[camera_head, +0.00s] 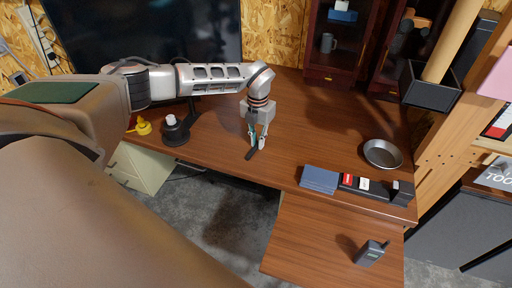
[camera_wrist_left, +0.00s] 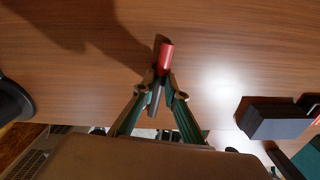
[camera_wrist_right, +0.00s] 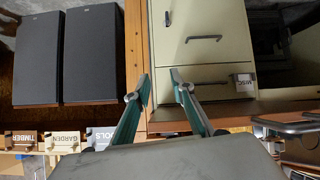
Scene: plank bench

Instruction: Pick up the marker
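The marker (camera_wrist_left: 164,58) has a red end and a dark grey body, and it lies lengthwise between the fingers of my left gripper (camera_wrist_left: 162,88) in the left wrist view. Both fingertips press close on its sides, so the gripper looks shut on it. In the head view, my left gripper (camera_head: 257,143) points down near the front edge of the bench, and the dark end of the marker (camera_head: 251,154) shows below the fingers. Whether it touches the wood is unclear. My right gripper (camera_wrist_right: 160,88) is open and empty in the right wrist view, away from the bench top.
A blue box (camera_head: 320,179), metal bowl (camera_head: 383,153) and handheld device (camera_head: 371,252) are to the right. The bench middle (camera_head: 315,125) is clear.

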